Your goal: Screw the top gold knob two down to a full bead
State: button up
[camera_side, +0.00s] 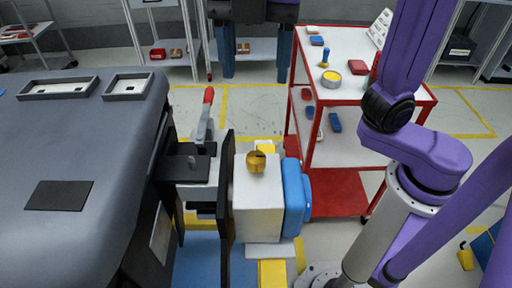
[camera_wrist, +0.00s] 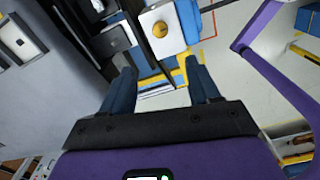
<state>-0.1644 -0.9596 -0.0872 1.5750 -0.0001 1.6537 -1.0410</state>
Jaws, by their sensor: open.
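The gold knob (camera_side: 256,161) sits upright on top of a white block (camera_side: 257,205), with a dark notch showing near its top. It also shows in the wrist view (camera_wrist: 160,29), ahead of the fingertips. How far the knob is screwed in, and any bead under it, is too small to tell. My gripper (camera_side: 256,76) hangs high above the knob in the side view, its two blue fingers pointing down and wide apart. In the wrist view my gripper (camera_wrist: 160,68) is open with nothing between the fingers, and apart from the knob.
A toggle clamp with a red handle (camera_side: 207,97) stands left of the block, beside the grey dashboard (camera_side: 95,140). A dark upright plate (camera_side: 228,190) and a blue part (camera_side: 295,197) flank the block. A red cart (camera_side: 350,95) with small items stands behind right.

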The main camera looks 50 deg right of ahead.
aim_at(256, 156)
notch_tip(256, 156, down, 17)
jog(key=shift+r, duration=0.1)
dwell(0.4)
jog(key=c, duration=1)
jog(key=shift+c, duration=0.2)
jog(key=shift+m, duration=0.4)
jog(key=m, duration=1.2)
jog(key=shift+d+m, duration=0.1)
jog(key=shift+m, duration=0.3)
